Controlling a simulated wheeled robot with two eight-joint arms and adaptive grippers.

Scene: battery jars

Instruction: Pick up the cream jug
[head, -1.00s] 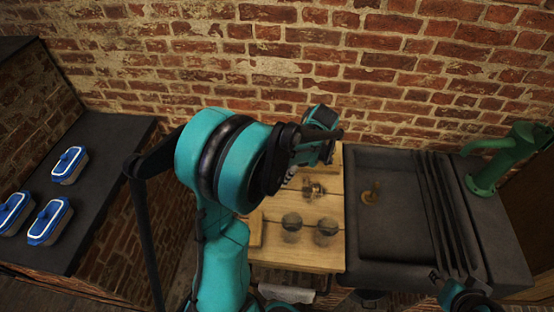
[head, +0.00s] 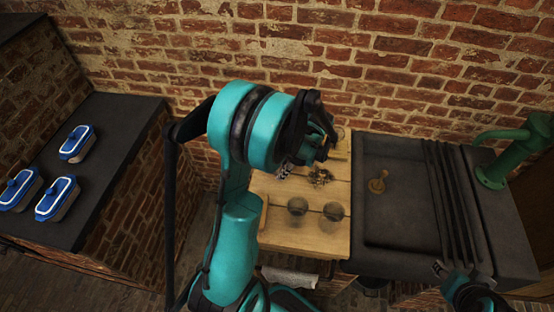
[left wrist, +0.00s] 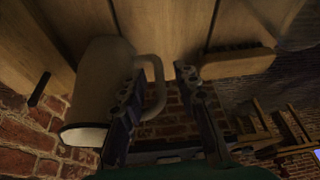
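The cream jug (left wrist: 100,85) shows in the left wrist view, left of my fingers, with its handle (left wrist: 157,88) towards them. My left gripper (left wrist: 160,72) is open, one finger on each side of the handle; I cannot tell whether either finger touches it. The left finger overlaps part of the jug. In the head view my left arm hides the jug, and the fingers are mostly hidden behind the wrist. My right gripper (head: 440,268) is at the lower right, over the front of the sink, too small to judge.
Two glass jars (head: 298,207) (head: 333,211) and a cluster of small dark items (head: 320,176) are on the wooden counter (head: 300,240). A dark sink (head: 400,215) with a green tap (head: 492,165) adjoins it. Blue-lidded boxes (head: 77,143) are on the left counter.

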